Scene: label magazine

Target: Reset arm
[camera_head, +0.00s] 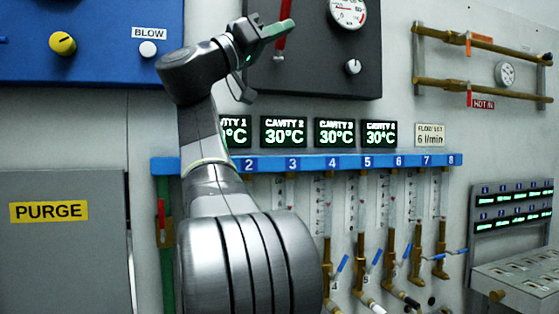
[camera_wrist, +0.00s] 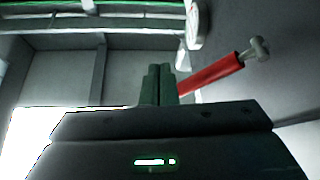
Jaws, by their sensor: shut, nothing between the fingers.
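My arm rises in front of the panel wall in the head view, with its wrist bent over near the top. My gripper (camera_head: 288,28) is up in front of the dark panel, its greenish fingers pointing right. In the wrist view my gripper (camera_wrist: 158,72) shows its two fingers together, with nothing between them. A red handle (camera_head: 282,43) on the dark panel shows just beside the fingers. A red lever with a grey end (camera_wrist: 212,74) shows right of the fingertips in the wrist view; I cannot tell whether they touch.
The dark panel (camera_head: 310,75) carries a gauge (camera_head: 348,12) and a grey knob (camera_head: 352,67). The blue panel (camera_head: 100,25) with a yellow knob (camera_head: 62,43) is left. Below are cavity displays (camera_head: 284,132), a blue numbered rail (camera_head: 390,161) and several flow tubes with blue-handled valves.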

